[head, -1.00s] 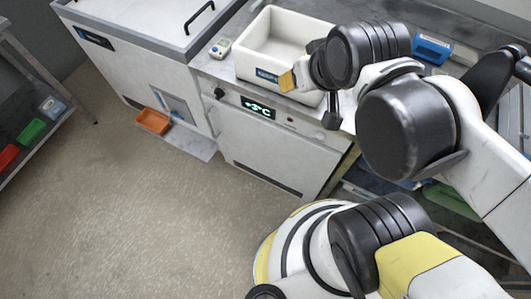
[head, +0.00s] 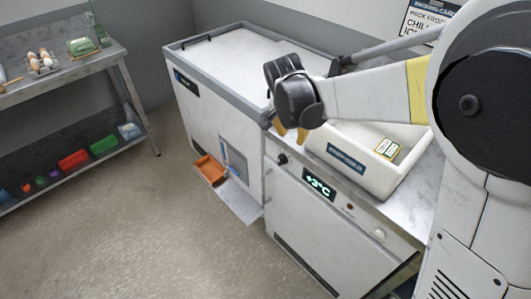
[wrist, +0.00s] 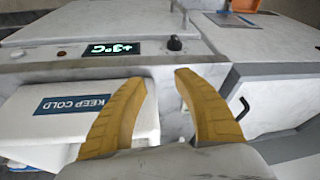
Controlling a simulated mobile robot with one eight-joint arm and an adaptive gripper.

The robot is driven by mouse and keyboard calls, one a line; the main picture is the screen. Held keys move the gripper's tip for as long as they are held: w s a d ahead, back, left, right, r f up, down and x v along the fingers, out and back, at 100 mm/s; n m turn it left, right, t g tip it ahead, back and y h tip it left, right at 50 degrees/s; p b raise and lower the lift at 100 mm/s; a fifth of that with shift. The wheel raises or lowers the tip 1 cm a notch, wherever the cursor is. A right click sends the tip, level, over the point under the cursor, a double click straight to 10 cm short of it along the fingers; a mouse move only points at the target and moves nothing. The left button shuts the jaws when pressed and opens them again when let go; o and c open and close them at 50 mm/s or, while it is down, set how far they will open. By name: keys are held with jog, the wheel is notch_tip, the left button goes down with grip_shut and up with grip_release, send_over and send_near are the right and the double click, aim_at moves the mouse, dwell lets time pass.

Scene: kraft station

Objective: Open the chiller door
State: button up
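The chiller (head: 318,216) is a white cabinet under the counter in the head view, with a lit +3°C display (head: 319,184) and a dark knob (head: 282,159) on its top strip. The display (wrist: 112,48) and knob (wrist: 174,43) lie beyond the fingertips, not touched.
A white bin (head: 334,172) with a blue label stands on the counter; its KEEP COLD label (wrist: 74,104) shows in the wrist view. A chest unit (head: 215,120) adjoins the chiller at left, with an orange tray (head: 210,170) at its front. The floor (head: 180,255) ahead is clear.

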jog(key=w+a+f+m+h+b, duration=0.15)
jog(key=a+f, duration=0.25)
jog(key=f, duration=0.5)
jog(key=w+a+f+m+g+b, duration=0.15)
jog(key=a+f, duration=0.25)
jog(key=f, duration=0.5)
jog(key=w+a+f+m+t+h+b, duration=0.15)
jog(key=a+f, duration=0.25)
jog(key=f, duration=0.5)
jog(key=w+d+f+g+b, duration=0.1)
jog(key=w+d+f+b, duration=0.1)
jog(key=f, duration=0.7)
jog(key=shift+w+d+f+y+b, duration=0.2)
jog(key=shift+d+f+y+b, duration=0.15)
jog(key=shift+d+b, duration=0.35)
jog(key=shift+a, duration=0.15)
grip_shut()
